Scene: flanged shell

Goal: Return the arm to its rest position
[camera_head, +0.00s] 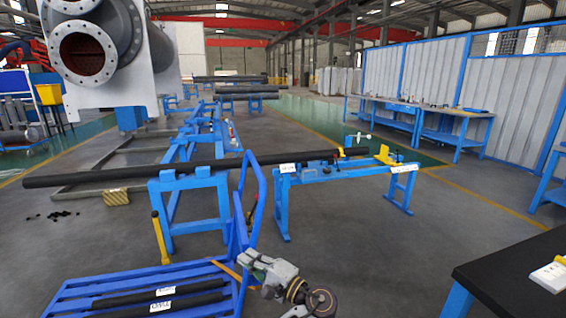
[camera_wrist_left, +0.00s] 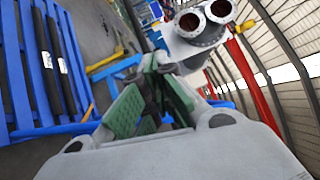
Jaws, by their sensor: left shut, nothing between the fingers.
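Part of my left arm shows at the bottom of the head view, beside the blue cart (camera_head: 150,272). I cannot tell the gap between gripper and cart. My right gripper is not in view.
A long dark pipe (camera_head: 120,174) lies across blue stands (camera_head: 190,185). The flanged shell (camera_head: 90,50) stands at the upper left. A black-topped table (camera_head: 510,270) is at the lower right. Open floor (camera_head: 380,260) lies between my left arm and that table.

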